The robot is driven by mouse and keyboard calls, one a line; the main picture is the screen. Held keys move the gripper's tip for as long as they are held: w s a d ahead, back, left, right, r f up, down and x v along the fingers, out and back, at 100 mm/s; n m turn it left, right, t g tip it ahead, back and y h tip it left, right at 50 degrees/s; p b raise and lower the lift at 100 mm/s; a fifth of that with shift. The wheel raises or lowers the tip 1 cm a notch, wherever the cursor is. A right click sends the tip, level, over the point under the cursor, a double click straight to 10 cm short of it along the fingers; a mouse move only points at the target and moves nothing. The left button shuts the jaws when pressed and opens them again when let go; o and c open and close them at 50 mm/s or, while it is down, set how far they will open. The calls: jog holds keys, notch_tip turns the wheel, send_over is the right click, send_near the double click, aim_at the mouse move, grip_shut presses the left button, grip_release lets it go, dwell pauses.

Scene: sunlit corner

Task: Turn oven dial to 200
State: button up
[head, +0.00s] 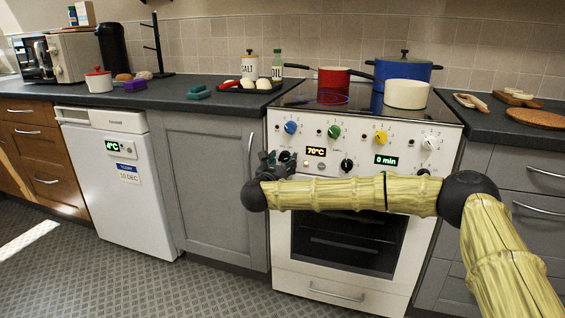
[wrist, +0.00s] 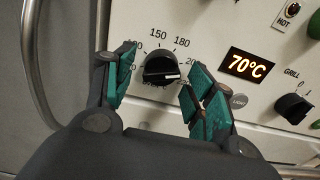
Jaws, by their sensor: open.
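The oven (head: 390,226) is white with a cooktop, and its display (head: 316,152) reads 70°C. The display also shows in the wrist view (wrist: 246,65). The oven dial (wrist: 161,68) is a black knob with a number scale around it; 150 and 180 are readable, and other numbers are partly covered. My gripper (wrist: 156,84) is open, with one green-padded finger on each side of the dial and gaps between pads and knob. In the head view my gripper (head: 276,164) is at the panel's left end and mostly hides the dial.
A grill knob (wrist: 292,108) and a light button (wrist: 238,101) are right of the dial. Blue (head: 291,127), green (head: 334,131), yellow (head: 381,138) and white (head: 429,142) knobs line the panel above. A cabinet handle (wrist: 38,62) is close on the left.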

jog(key=v, duration=1.1)
jog(key=shift+s, duration=0.3)
jog(key=shift+a, duration=0.1)
